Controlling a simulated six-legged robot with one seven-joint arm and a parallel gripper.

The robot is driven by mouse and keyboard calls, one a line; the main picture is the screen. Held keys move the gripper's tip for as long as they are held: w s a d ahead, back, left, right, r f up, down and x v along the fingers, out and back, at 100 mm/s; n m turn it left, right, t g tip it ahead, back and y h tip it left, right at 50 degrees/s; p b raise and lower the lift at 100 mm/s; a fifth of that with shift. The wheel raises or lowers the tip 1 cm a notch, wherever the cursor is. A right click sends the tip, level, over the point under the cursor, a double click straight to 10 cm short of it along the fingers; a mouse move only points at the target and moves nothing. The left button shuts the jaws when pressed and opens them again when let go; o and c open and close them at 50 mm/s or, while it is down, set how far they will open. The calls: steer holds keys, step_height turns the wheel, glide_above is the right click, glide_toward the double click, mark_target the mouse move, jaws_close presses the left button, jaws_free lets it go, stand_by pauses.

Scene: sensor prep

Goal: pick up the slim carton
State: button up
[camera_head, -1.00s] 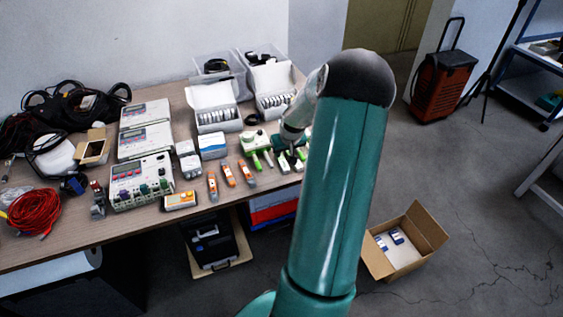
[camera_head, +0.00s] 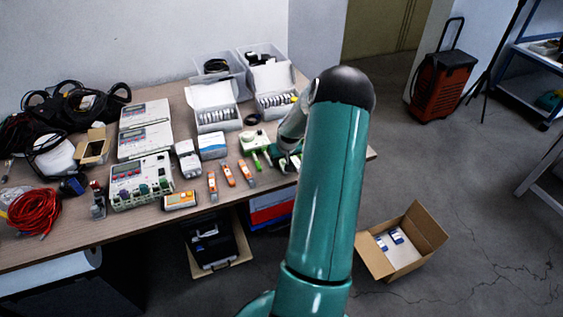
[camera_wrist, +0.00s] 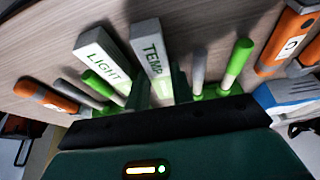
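In the wrist view, a slim pale-grey block marked TEMP (camera_wrist: 150,50) reaches down between the dark green fingers of my gripper (camera_wrist: 161,92). The fingers lie close along both its sides. I cannot tell whether they press on it. A similar block marked LIGHT (camera_wrist: 102,58) stands just left of it, outside the fingers. No label names the slim carton; these two blocks are the slim box shapes in view.
Green-handled probes (camera_wrist: 235,62) stand close on both sides of the gripper. Orange-handled tools (camera_head: 229,174) and a blue-white box (camera_head: 212,146) lie left of my arm on the table (camera_head: 60,250). An open cardboard box (camera_head: 372,262) sits on the floor at right.

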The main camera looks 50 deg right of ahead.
steer(key=shift+c, duration=0.7)
steer(key=shift+r, duration=0.15)
